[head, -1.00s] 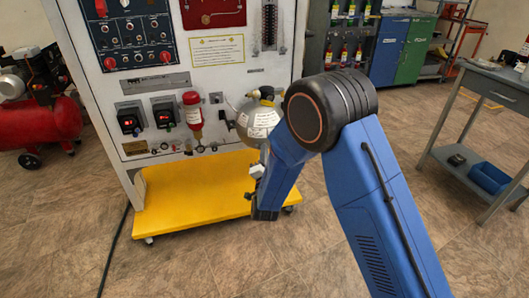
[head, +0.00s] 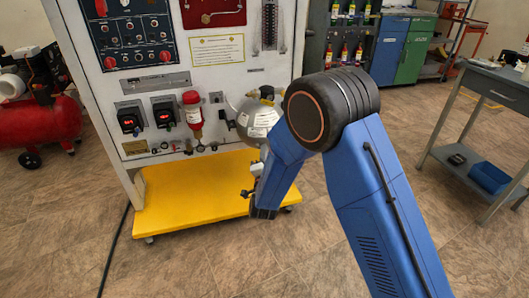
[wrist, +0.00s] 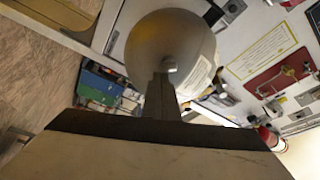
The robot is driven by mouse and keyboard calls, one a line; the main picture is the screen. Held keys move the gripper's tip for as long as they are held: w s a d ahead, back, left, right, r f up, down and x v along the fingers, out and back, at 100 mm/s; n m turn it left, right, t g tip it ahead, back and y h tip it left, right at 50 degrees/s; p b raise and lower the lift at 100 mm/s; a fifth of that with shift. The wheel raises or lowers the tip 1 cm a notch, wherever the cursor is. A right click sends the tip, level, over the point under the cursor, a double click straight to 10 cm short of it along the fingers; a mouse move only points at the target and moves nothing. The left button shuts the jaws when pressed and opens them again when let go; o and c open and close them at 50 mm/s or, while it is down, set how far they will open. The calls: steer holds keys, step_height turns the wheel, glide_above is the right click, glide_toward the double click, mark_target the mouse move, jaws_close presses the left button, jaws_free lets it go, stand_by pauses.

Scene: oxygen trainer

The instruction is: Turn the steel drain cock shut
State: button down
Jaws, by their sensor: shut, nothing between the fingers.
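The round grey bottle (head: 252,118) hangs at the panel's lower right, partly behind my arm. In the wrist view the bottle (wrist: 155,40) is close ahead, and a small steel stub (wrist: 169,65) shows against it just past my fingertips. I cannot tell if this stub is the drain cock, nor whether my fingers touch it. My gripper (wrist: 161,82) is shut and empty, pointing at the bottle. In the head view my gripper (head: 257,169) is small, beside my forearm and below the bottle. The cock's handle position cannot be made out.
A yellow platform (head: 190,195) juts out under the white panel. A red cylinder (head: 193,115) and small fittings (head: 200,148) sit left of the bottle. A grey table (head: 500,90) stands at right, and a red compressor (head: 45,125) at left. The floor between is clear.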

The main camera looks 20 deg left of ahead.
steer(key=shift+a+f+m+g+h, duration=0.1)
steer(key=shift+m+g+h, duration=0.15)
steer(key=shift+m, duration=0.75)
steer(key=shift+f+m+g+h, duration=0.1)
steer(key=shift+m+g+h, duration=0.15)
steer(key=shift+m, duration=0.75)
